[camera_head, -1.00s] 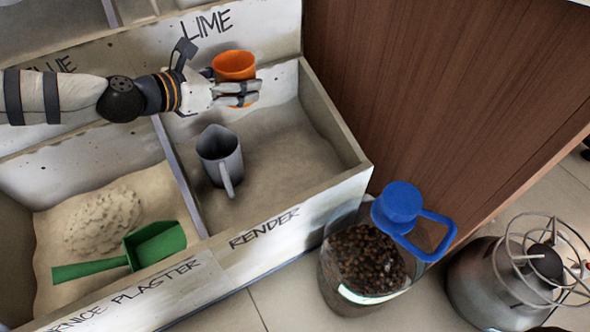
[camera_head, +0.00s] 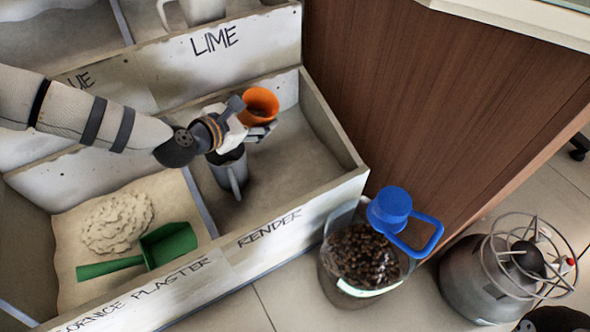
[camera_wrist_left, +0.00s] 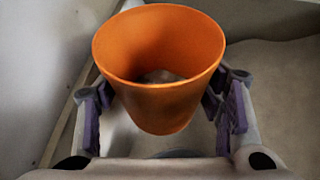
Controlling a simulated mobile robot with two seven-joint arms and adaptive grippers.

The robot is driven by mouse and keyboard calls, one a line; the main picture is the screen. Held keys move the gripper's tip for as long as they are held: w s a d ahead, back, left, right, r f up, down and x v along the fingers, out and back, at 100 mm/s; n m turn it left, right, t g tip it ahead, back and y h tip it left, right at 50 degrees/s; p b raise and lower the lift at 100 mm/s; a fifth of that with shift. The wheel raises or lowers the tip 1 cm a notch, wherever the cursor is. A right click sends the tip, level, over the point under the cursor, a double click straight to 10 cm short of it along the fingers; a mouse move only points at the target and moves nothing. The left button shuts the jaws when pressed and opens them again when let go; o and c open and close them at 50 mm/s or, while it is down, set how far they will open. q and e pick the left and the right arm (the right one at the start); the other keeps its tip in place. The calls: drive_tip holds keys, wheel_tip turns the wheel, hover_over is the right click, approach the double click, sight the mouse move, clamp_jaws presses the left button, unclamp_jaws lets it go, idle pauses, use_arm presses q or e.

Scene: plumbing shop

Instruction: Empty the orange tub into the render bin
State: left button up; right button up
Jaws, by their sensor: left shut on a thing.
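In the left wrist view the tub (camera_wrist_left: 160,90) sits between the finger pads, mouth up, looking at most slightly tilted. Some dull brownish-grey matter shows low inside it; how much is unclear. The bin's floor carries grey-beige powder.
A grey jug (camera_head: 230,174) stands in the render bin, partly hidden by my gripper. A green scoop (camera_head: 168,244) lies in the plaster bin to the left. A blue-lidded container (camera_head: 362,255) and a metal burner (camera_head: 485,280) stand on the floor at right.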

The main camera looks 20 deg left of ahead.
sight(262, 125)
use_arm(q)
drive_tip(key=shift+d+f+m, duration=0.25)
drive_tip(key=shift+d+m, duration=0.05)
drive_tip(key=shift+d, duration=0.1)
drive_tip(key=shift+s+d+f+m+y, duration=0.1)
drive_tip(key=shift+d+f+m+y, duration=0.2)
drive_tip(key=shift+f, duration=0.2)
drive_tip(key=shift+d+f+m+y, duration=0.2)
drive_tip(key=shift+f+y, duration=0.2)
drive_tip(key=shift+f, duration=0.05)
drive_tip(key=shift+d+f+m+t+y+p, duration=0.2)
drive_tip(key=shift+m+t+y+p, duration=0.1)
drive_tip(key=shift+m+y+p, duration=0.25)
drive_tip(key=shift+r, duration=0.25)
drive_tip(key=shift+r+m+y+p, duration=0.25)
drive_tip(key=shift+m+p, duration=0.1)
drive_tip(key=shift+m, duration=0.2)
drive_tip(key=shift+d+f+m, duration=0.1)
drive_tip(key=shift+f+m, duration=0.2)
drive_tip(key=shift+f, duration=0.1)
drive_tip(key=shift+d+f+m+t+y+b, duration=0.15)
drive_tip(key=shift+f+m+t+y+b, duration=0.35)
drive_tip(key=shift+m, duration=0.3)
drive_tip(key=shift+s+d+f+m+t+y+b, duration=0.1)
drive_tip(key=shift+d+f+m+t+y+b, duration=0.15)
drive_tip(key=shift+d+m+y+b, duration=0.2)
drive_tip(key=shift+s+d+f+m+t+y+b, duration=0.1)
drive_tip(key=shift+d+f+m+t+y+b, duration=0.1)
drive_tip(key=shift+d+m+y+b, duration=0.25)
